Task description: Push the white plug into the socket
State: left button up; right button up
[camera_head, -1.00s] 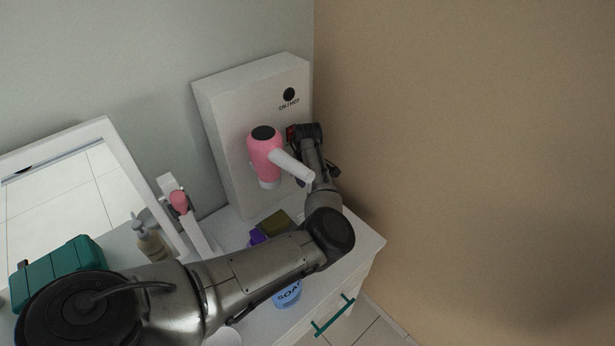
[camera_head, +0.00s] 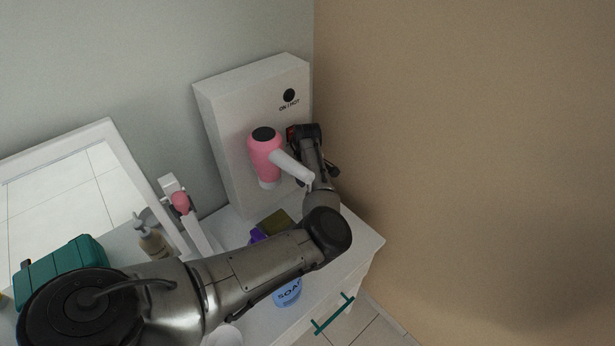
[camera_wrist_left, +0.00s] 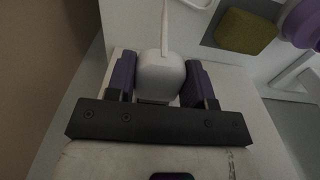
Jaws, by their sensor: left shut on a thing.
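The white plug (camera_wrist_left: 160,77) is in the left wrist view, with its white cord (camera_wrist_left: 165,25) running up from it. My left gripper (camera_wrist_left: 160,80) is shut on the plug, one purple finger on each side. In the head view my left gripper (camera_head: 297,133) is at the right part of the white wall box (camera_head: 225,120), beside the pink hair dryer (camera_head: 264,155). I cannot make out the plug or the socket in the head view. Whether the plug touches anything ahead of it cannot be told. My right gripper is not in view.
The hair dryer's nozzle (camera_head: 290,167) overlaps my wrist in the head view. A black knob (camera_head: 289,95) marked ON/HOT is on the box. A brown wall (camera_head: 460,150) is close on the right.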

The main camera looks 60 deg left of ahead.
pick_arm(q)
jog(key=shift+s+a, duration=0.2)
jog(key=shift+a, duration=1.1)
jog(key=o, duration=1.1)
jog(key=shift+d, duration=0.1)
